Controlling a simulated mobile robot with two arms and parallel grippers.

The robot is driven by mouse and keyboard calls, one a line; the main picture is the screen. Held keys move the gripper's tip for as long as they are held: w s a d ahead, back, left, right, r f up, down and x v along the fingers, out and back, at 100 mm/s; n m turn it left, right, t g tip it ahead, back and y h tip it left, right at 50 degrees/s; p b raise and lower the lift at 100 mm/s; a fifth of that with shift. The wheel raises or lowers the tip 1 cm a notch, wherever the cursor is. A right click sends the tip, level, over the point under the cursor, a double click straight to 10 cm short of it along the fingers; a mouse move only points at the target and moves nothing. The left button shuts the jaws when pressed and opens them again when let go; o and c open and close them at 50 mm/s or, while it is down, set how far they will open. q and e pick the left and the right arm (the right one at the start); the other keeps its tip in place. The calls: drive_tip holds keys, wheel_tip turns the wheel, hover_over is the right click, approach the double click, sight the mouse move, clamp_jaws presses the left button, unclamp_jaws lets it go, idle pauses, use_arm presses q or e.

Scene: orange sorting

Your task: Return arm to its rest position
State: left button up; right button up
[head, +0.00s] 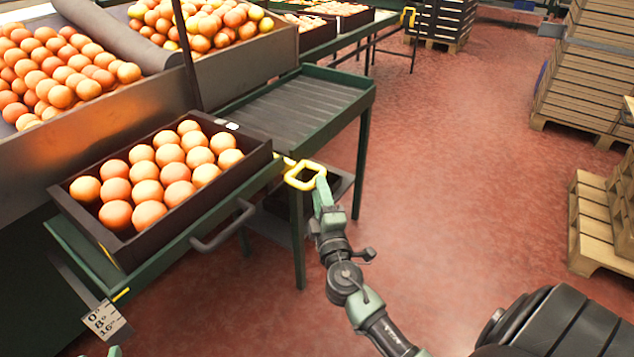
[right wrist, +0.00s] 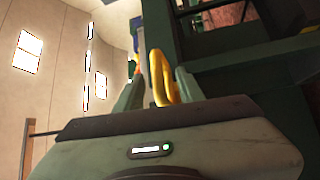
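My right gripper (head: 322,188) is at the corner of the green stand, beside a yellow loop handle (head: 305,176). In the right wrist view the two fingers stand apart, and the yellow loop (right wrist: 161,78) shows between them, nearer the right finger. I cannot tell whether the loop touches a finger. My right arm reaches up from the bottom of the head view. A small green tip at the bottom left edge of the head view seems to be part of my left gripper (head: 115,351); the rest is out of frame.
A dark crate of oranges (head: 262,158) sits on the green stand, with a grey bar handle (head: 222,228) in front. An empty green slatted stand (head: 290,110) is behind. Piled oranges fill bins at upper left. Pallets (head: 585,75) stand at right. Red floor (head: 450,150) between is clear.

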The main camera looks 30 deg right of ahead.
drive_tip(key=shift+s+a, duration=0.1)
drive_tip(key=shift+s, duration=0.25)
